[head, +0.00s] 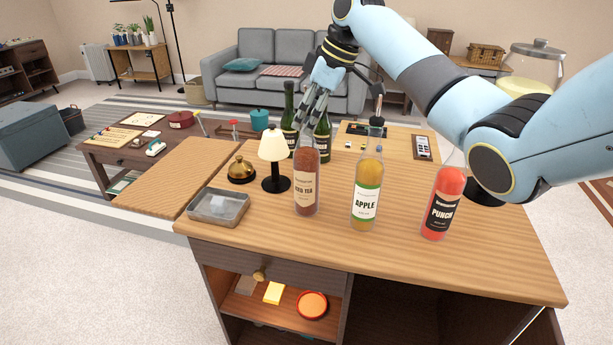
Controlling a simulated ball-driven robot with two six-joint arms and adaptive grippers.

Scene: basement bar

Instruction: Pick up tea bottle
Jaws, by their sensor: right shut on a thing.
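The tea bottle (306,189), with reddish-brown liquid and an "ICED TEA" label, stands upright on the wooden bar top (270,235). My right gripper (314,122) reaches down from above and is shut on the upper part of this bottle. The fingers hide much of its neck. I cannot tell whether its base touches the bar top. My left gripper is not in view.
An apple bottle (367,190) stands close to the right, and a red punch bottle (443,202) farther right. A small lamp (274,160), brass bell (241,170) and grey tray (218,206) are left. Dark green bottles (289,122) stand behind. The front bar edge is clear.

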